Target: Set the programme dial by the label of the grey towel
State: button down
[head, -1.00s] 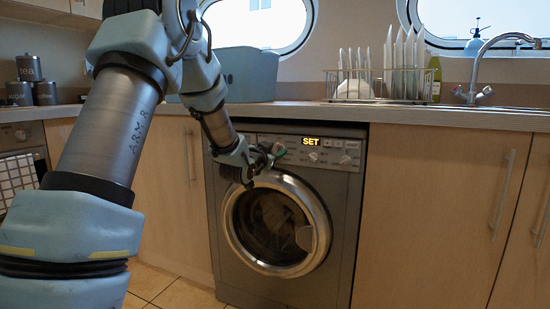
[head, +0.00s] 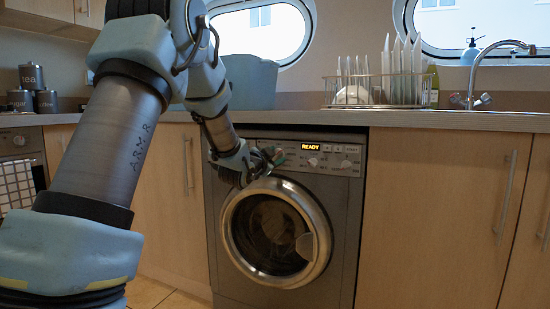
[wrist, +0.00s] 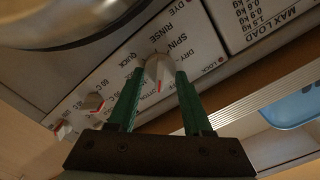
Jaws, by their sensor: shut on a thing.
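The washing machine (head: 225,270) is grey, under the worktop, its round glass door (head: 275,232) shut. Its display (head: 311,147) reads "READY". My gripper (head: 272,156) is at the left of its control panel. In the wrist view, the green fingers of my gripper (wrist: 160,75) stand either side of the pale programme dial (wrist: 155,70) and are shut on it. The dial's red mark points down between the fingers, toward my gripper's base. Words around it include QUICK, DYE, RINSE, SPIN, DRY and LOCK. Laundry shows dimly behind the door glass; I cannot identify a grey towel or its label.
Two smaller knobs with red marks (wrist: 93,102) are beside the dial. A blue tub (head: 250,82), a dish rack (head: 375,92) and a tap (head: 490,70) are along the worktop (head: 440,119). The floor in front is clear.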

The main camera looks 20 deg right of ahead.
jog(key=shift+c, duration=1.8)
grip_release()
jog(key=shift+s, duration=0.1)
jog(key=p+v, duration=0.1)
jog(key=v, duration=0.9)
jog(key=shift+s+a, duration=0.25)
